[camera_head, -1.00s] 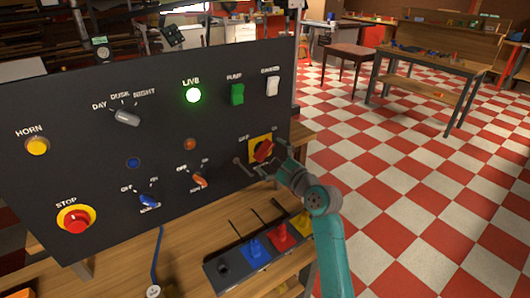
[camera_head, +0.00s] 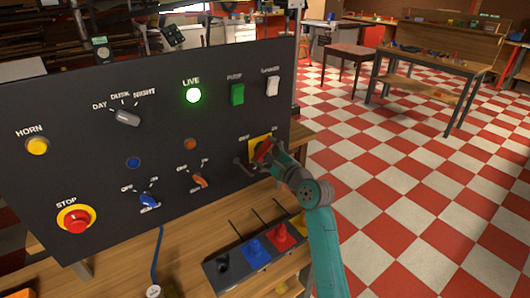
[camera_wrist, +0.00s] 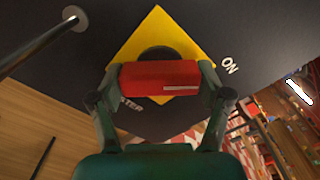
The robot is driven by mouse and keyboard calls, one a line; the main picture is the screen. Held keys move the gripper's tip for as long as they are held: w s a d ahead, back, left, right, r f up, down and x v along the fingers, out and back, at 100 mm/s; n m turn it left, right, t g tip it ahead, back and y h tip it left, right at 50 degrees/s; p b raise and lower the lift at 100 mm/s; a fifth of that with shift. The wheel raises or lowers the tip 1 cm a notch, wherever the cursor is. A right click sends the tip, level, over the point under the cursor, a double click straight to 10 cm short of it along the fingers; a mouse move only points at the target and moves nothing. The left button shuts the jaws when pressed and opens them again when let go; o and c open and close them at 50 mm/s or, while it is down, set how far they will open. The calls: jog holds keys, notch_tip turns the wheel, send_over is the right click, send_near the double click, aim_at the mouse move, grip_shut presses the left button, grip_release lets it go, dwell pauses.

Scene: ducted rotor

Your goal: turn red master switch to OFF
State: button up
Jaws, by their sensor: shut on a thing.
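The red master switch (camera_wrist: 160,78) is a red bar handle on a yellow diamond plate (camera_wrist: 185,38), which sits at the right side of the dark panel in the head view. In the wrist view my gripper (camera_wrist: 160,82) has one finger at each end of the red handle and is shut on it. The ON label (camera_wrist: 230,65) shows to the right of the plate. The OFF label (camera_head: 243,139) is at the plate's upper left in the head view. My gripper (camera_head: 270,157) hides much of the handle there.
The dark panel (camera_head: 80,105) also carries a lit green LIVE lamp (camera_head: 194,95), a red STOP button (camera_head: 75,220) and smaller knobs. A metal rod (camera_wrist: 35,48) stands out close left of the switch.

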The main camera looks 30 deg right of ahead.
jog(key=n, duration=0.4)
jog(key=shift+n, duration=0.3)
jog(key=n, duration=0.4)
jog(key=shift+n, duration=0.3)
jog(key=n, duration=0.4)
jog(key=shift+n, duration=0.3)
jog(key=shift+f+n, duration=0.1)
jog(key=shift+n, duration=2)
jog(key=o, duration=1.1)
jog(key=s, duration=1.2)
